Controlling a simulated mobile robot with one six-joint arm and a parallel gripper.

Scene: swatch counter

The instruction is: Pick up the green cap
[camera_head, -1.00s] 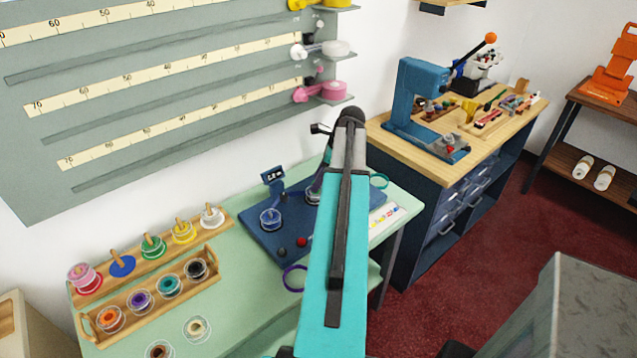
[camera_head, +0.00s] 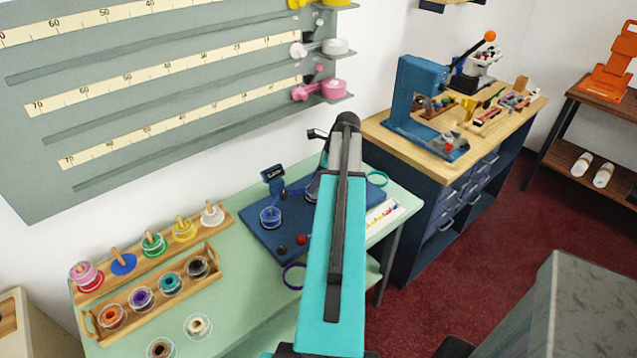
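A green disc-shaped piece (camera_head: 153,244) sits on a peg of the back wooden rack, in the row with pink, blue, yellow and white ones. It is the clearest green round thing in view, but I cannot tell whether it is a cap or a spool. My turquoise arm reaches up through the middle of the picture, over the pale green table and well to the right of the green piece. My gripper's fingers are hidden behind the arm, so nothing shows of what they hold.
A front wooden tray (camera_head: 214,252) holds orange, purple, teal and black spools. Loose spools lie on the pale green table (camera_head: 240,290). A dark blue mat (camera_head: 258,235) bears a small stand and a blue spool. A workbench (camera_head: 378,127) with a blue press (camera_head: 413,90) stands right.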

